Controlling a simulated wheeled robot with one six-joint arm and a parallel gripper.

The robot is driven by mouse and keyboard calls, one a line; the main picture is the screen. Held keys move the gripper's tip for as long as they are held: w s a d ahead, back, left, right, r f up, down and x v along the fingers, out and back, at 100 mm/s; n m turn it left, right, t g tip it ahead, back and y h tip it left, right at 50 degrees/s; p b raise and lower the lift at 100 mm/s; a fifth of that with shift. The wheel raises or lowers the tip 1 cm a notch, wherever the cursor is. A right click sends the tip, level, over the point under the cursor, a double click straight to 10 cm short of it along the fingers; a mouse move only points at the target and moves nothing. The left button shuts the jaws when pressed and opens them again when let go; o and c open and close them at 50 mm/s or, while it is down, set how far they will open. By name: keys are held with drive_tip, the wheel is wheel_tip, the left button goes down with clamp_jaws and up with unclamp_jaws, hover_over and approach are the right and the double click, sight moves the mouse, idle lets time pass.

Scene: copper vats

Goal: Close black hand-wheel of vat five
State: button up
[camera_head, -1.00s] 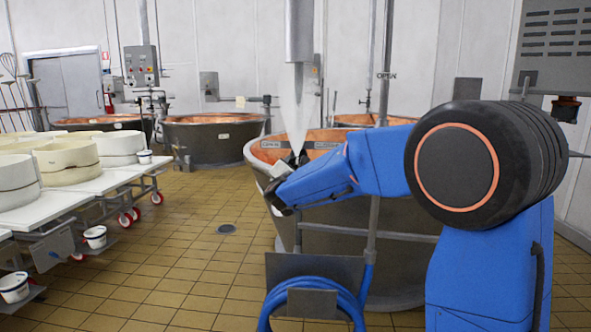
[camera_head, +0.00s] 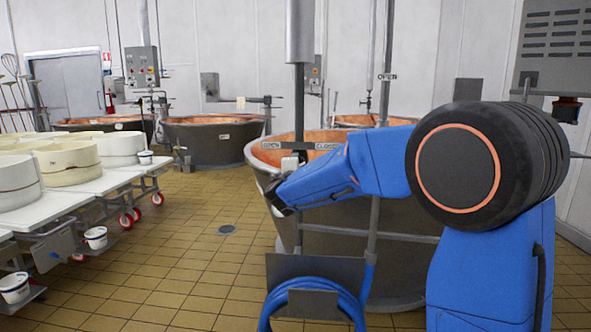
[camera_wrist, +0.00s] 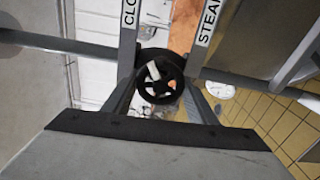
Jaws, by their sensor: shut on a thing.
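In the head view my gripper (camera_head: 284,187) is at the near left rim of the copper-lined vat (camera_head: 325,218), and the wheel is mostly hidden there. Labels "OPEN" and "CLOSE" show near the rim. No number shows on the vat. A dark rod stands below the grey vertical pipe (camera_head: 299,30), with no white stream around it.
A blue hose (camera_head: 285,297) hangs on a holder at the vat's front. White tables (camera_head: 75,195) with pale cheese-like forms stand at left. Another vat (camera_head: 215,150) is behind. The tiled floor (camera_head: 190,255) between is open. A bar labelled "STEAM" (camera_wrist: 207,22) is beside the wheel.

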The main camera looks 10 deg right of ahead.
drive_tip(key=shift+m, duration=0.4)
drive_tip(key=o, duration=1.1)
drive_tip(key=shift+c, duration=0.2)
drive_tip(key=v, duration=1.7)
drive_tip(key=shift+s, duration=0.2)
